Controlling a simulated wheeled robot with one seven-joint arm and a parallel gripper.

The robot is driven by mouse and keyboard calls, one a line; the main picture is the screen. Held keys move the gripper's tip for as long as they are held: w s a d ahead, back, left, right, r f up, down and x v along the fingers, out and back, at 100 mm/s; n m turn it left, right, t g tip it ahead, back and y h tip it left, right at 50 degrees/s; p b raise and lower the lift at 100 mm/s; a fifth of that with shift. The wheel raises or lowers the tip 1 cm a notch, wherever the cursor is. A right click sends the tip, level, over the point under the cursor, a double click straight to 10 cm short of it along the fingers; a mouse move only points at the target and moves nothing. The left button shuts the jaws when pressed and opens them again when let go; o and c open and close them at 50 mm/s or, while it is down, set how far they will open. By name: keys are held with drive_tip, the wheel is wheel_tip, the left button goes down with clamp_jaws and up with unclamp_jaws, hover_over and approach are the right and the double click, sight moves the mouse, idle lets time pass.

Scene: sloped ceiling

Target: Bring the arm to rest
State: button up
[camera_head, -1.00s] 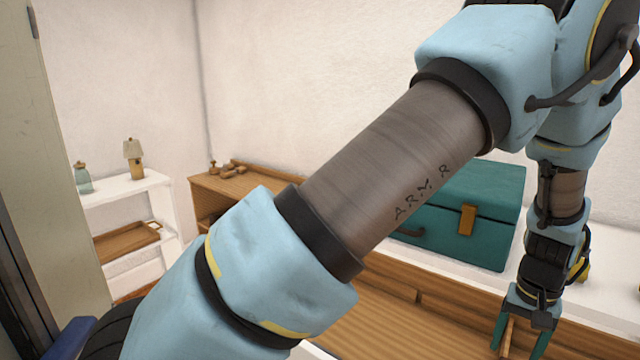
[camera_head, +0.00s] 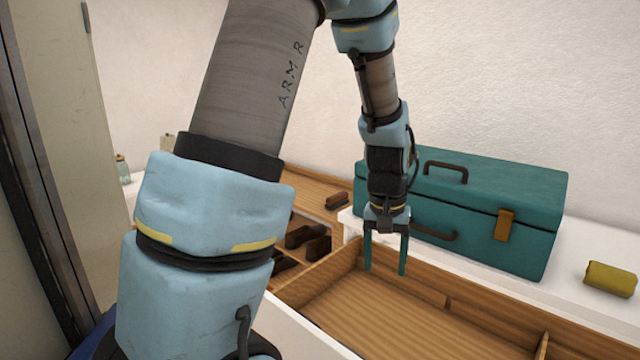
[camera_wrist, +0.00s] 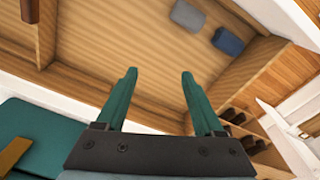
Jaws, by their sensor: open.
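My gripper (camera_head: 385,271) hangs pointing down at the end of my arm, its two green fingers apart with nothing between them. In the head view it appears over the far left part of an open wooden drawer (camera_head: 385,315), in front of a teal toolbox (camera_head: 500,215). The wrist view shows the open fingers (camera_wrist: 158,73) above the drawer's bare wooden floor (camera_wrist: 100,45). The arm's upper link crosses the left half of the head view and hides what is behind it.
A grey item (camera_wrist: 188,15) and a dark blue item (camera_wrist: 228,40) lie in the drawer. Dark shoes (camera_head: 308,240) sit in cubbies left of it. A brush (camera_head: 338,200) lies on the wooden top. A yellow-green roll (camera_head: 610,278) lies on the white surface right of the toolbox.

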drive_tip(key=s+a+r+n, duration=0.1)
drive_tip(key=s+a, duration=0.1)
drive_tip(key=a, duration=0.8)
drive_tip(key=s+a+r+n+t, duration=0.1)
drive_tip(key=s+a+n, duration=0.1)
drive_tip(key=a, duration=0.8)
drive_tip(key=shift+s+r, duration=0.15)
drive_tip(key=shift+r, duration=0.15)
